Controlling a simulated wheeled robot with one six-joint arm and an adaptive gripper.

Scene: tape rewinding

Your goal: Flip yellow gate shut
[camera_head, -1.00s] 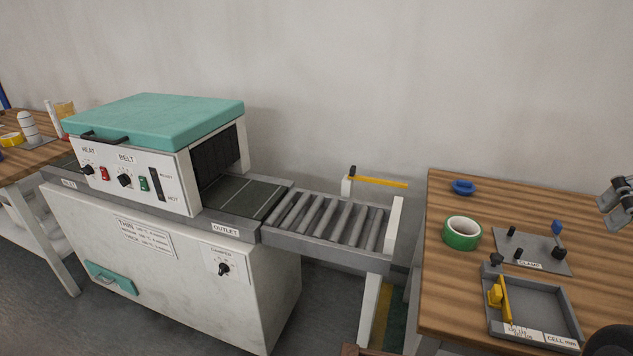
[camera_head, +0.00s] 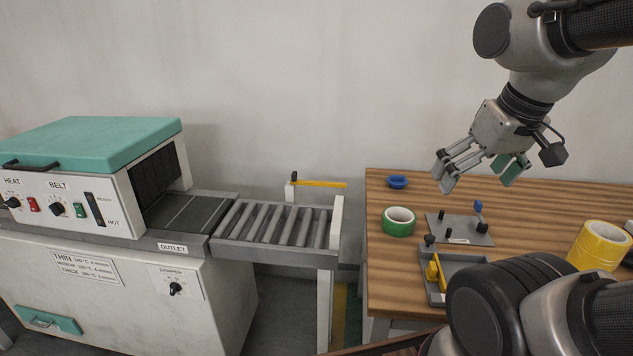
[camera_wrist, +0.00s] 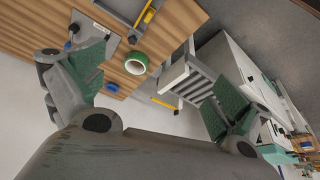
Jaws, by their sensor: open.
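The yellow gate (camera_head: 320,184) is a thin bar at the far side of the roller conveyor's outlet end. Its black-knobbed end sits at a small white post, and the bar points right, out past the rollers. It also shows in the wrist view (camera_wrist: 164,103). A taller white post (camera_head: 336,222) stands at the conveyor's end. My gripper (camera_head: 478,178) is open and empty, raised above the wooden table, well right of the gate and apart from it. In the wrist view my gripper's green-padded fingers (camera_wrist: 152,75) are spread wide, with the gate visible beyond them.
A green tape roll (camera_head: 399,222), a blue ring (camera_head: 397,182), a clamp plate (camera_head: 470,236) and a grey tray (camera_head: 431,290) with a yellow piece lie on the table (camera_head: 385,270). Yellow rolls (camera_head: 600,245) stand at right. The roller conveyor (camera_head: 272,258) adjoins the machine (camera_head: 90,185).

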